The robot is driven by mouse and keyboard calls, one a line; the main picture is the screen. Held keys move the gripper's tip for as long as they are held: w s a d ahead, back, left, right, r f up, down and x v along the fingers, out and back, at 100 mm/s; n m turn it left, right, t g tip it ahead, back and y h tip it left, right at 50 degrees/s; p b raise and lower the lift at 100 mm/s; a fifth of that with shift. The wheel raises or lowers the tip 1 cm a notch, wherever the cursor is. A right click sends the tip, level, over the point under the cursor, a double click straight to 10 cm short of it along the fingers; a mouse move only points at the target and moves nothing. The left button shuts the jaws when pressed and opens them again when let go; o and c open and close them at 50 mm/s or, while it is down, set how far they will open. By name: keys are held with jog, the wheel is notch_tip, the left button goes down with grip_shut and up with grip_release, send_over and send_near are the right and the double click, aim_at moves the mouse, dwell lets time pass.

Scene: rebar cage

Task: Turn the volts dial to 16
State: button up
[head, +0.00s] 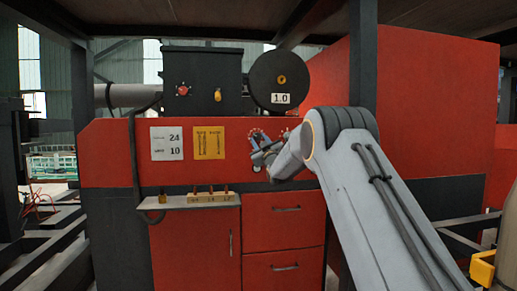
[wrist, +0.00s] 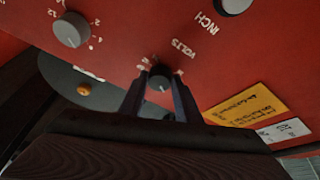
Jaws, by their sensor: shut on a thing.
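The volts dial (wrist: 159,80) is a dark grey knob on the red panel, with the word VOLTS and pale scale marks beside it in the wrist view. My gripper (wrist: 159,92) has one finger on each side of this knob and is shut on it. The knob's pointer and the number it faces are too small to read. In the head view my gripper (head: 263,157) is at the red panel (head: 335,160), and the arm hides part of the dial area.
A second grey dial (wrist: 70,30) and a grey INCH button (wrist: 235,4) are nearby. A white card (head: 167,143) reads 24 and 10, beside a yellow card (head: 209,142). A shelf (head: 187,203) juts out below. A black reel (head: 263,83) marked 1.0 is above.

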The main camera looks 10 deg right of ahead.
jog(key=n+b, duration=0.1)
jog(key=n+y+b, duration=0.1)
jog(key=n, duration=0.1)
jog(key=n+g+y+b, duration=0.1)
jog(key=n, duration=0.1)
jog(key=shift+d+b, duration=0.25)
jog(key=shift+b, duration=0.15)
jog(key=n, duration=0.1)
jog(key=n+g+y, duration=0.1)
jog(key=n, duration=0.1)
jog(key=n+b, duration=0.1)
jog(key=shift+d+r+n+y, duration=0.15)
jog(key=shift+r+n+y, duration=0.15)
jog(key=shift+n, duration=0.1)
jog(key=n, duration=0.1)
jog(key=n+g+p, duration=0.1)
jog(key=n, duration=0.2)
jog(key=shift+r+g+y, duration=0.3)
jog(key=shift+g, duration=0.1)
jog(key=shift+r+n+g+p, duration=0.15)
jog(key=shift+n+g+p, duration=0.65)
jog(key=shift+n+p, duration=1.2)
jog(key=o, duration=1.1)
jog(key=shift+c, duration=0.2)
jog(key=shift+d, duration=0.1)
